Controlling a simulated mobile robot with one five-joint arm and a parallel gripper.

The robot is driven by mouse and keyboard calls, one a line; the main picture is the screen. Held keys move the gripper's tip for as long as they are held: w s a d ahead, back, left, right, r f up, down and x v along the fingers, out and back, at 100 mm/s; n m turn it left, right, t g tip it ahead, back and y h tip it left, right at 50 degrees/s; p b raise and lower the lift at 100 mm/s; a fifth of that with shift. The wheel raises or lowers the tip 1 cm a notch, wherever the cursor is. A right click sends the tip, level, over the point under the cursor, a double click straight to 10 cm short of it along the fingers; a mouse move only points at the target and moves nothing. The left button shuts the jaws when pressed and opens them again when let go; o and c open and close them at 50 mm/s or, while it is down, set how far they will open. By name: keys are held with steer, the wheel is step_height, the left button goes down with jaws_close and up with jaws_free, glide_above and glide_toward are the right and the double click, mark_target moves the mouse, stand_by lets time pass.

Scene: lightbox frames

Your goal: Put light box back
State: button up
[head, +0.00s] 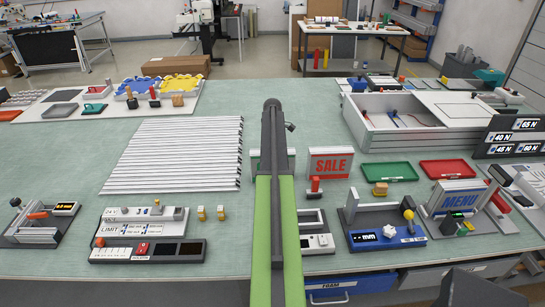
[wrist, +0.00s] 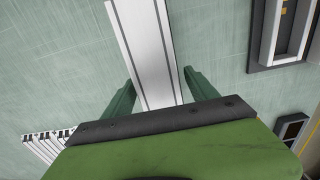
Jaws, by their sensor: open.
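My gripper (wrist: 159,92) is open, with one dark green finger on each side of a long white strip with grey lines (wrist: 145,40). The strip runs between the fingers and out of the top of the wrist view; whether they touch it I cannot tell. In the head view my green arm covers the middle of the bench and hides the gripper and most of what lies under it. A large white open box with wires inside (head: 376,139) stands at the right. A red SALE light box (head: 331,163) and a blue MENU light box (head: 457,198) stand on the bench.
White profiles (head: 175,155) lie side by side left of my arm. Green (head: 388,172) and red (head: 447,169) trays lie at the right. Small fixtures line the front edge, including one with a blue base (head: 388,238). Bare green bench shows between the profiles and my arm.

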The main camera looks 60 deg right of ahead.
step_height(320, 180, up, 12)
steer(key=p, duration=1)
steer(key=shift+f+p, duration=0.2)
steer(key=shift+p, duration=0.15)
steer(key=shift+f, duration=0.1)
steer(key=w+a+m, duration=0.1)
steer(key=w+a, duration=0.3)
steer(key=a, duration=0.6)
steer(key=w+a+m, duration=0.1)
steer(key=w+a, duration=0.4)
steer(key=a, duration=0.6)
steer(key=w+a, duration=0.4)
steer(key=a, duration=0.6)
steer(key=s+a+m, duration=0.2)
steer(key=a, duration=1.7)
steer(key=s+a+m, duration=0.3)
steer(key=a, duration=1.6)
